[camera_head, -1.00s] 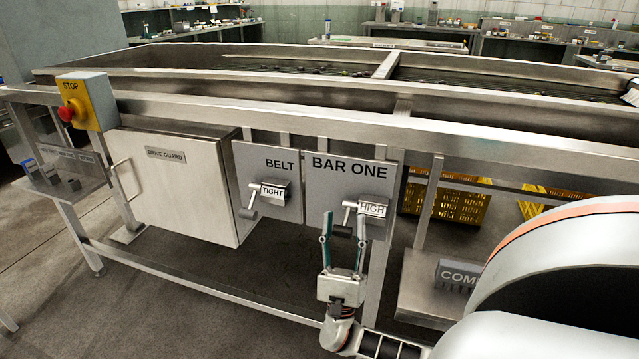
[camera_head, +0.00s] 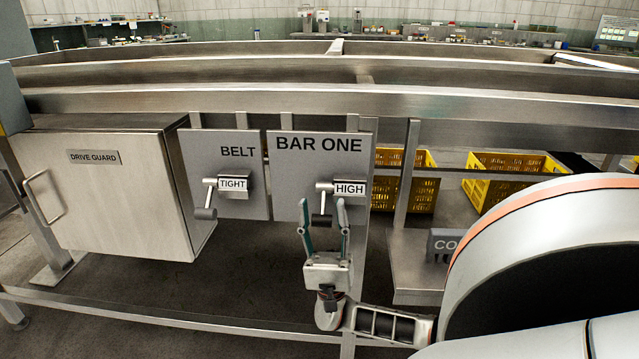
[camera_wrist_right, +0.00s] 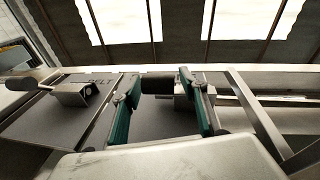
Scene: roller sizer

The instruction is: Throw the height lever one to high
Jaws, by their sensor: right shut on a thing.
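The BAR ONE panel (camera_head: 289,165) is a grey plate on the machine's front frame. Its lever (camera_head: 321,219) has a dark grip that hangs downward, beside a small block labelled HIGH (camera_head: 350,188). My right gripper (camera_head: 322,206) comes up from below with one finger on each side of the grip and is shut on it. In the right wrist view the dark grip (camera_wrist_right: 158,82) lies between the green-padded fingers (camera_wrist_right: 160,88). My left gripper is in neither view.
The BELT panel (camera_head: 200,158) with its TIGHT lever (camera_head: 205,211) is close to the left. The drive guard box (camera_head: 110,205) stands farther left. Yellow crates (camera_head: 405,192) sit behind the frame at right.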

